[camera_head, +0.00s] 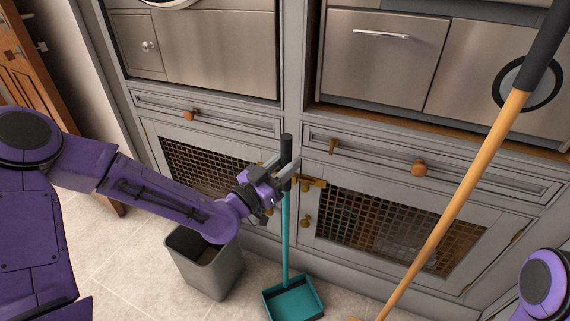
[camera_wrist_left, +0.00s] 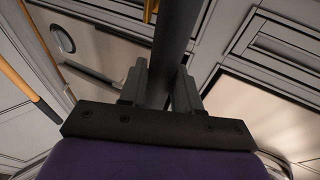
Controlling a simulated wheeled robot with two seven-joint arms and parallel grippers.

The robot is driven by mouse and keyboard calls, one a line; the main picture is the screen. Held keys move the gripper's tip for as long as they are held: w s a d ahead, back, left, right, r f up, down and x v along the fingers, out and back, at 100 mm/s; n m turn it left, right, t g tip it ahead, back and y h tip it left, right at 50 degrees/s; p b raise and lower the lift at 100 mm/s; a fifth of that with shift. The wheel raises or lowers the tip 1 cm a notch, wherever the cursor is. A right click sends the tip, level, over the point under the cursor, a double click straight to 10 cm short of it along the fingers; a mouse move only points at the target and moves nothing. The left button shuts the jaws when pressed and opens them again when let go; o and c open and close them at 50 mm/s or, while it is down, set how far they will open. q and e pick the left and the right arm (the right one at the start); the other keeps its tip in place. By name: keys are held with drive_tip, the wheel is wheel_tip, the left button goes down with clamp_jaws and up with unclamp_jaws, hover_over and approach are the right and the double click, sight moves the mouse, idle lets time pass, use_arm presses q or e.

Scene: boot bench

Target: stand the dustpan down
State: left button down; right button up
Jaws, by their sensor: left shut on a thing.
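The dustpan (camera_head: 293,299) has a teal pan, a long teal stick and a dark grip at the top. It stands upright in the head view, its pan low by the tiled floor; I cannot tell whether it touches. My left gripper (camera_head: 285,172) is shut on the dustpan's handle just below or at the dark grip. In the left wrist view the dark handle (camera_wrist_left: 174,45) runs between the two fingers (camera_wrist_left: 160,88). My right gripper is not in view; only a purple part of my right arm shows at the lower right edge.
A grey bin (camera_head: 205,262) stands on the floor left of the dustpan. A broom-like wooden pole (camera_head: 455,205) with a dark grip slants across the right side. Grey cabinets with mesh doors (camera_head: 395,235) and knobs stand close behind. Bare tiles (camera_head: 120,265) lie at the left.

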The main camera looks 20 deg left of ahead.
use_arm(q)
drive_tip(key=shift+f, duration=0.1)
drive_tip(key=c, duration=0.7)
unclamp_jaws()
drive_tip(key=p+v, duration=0.1)
drive_tip(key=v, duration=0.9)
drive_tip(key=shift+s, duration=0.3)
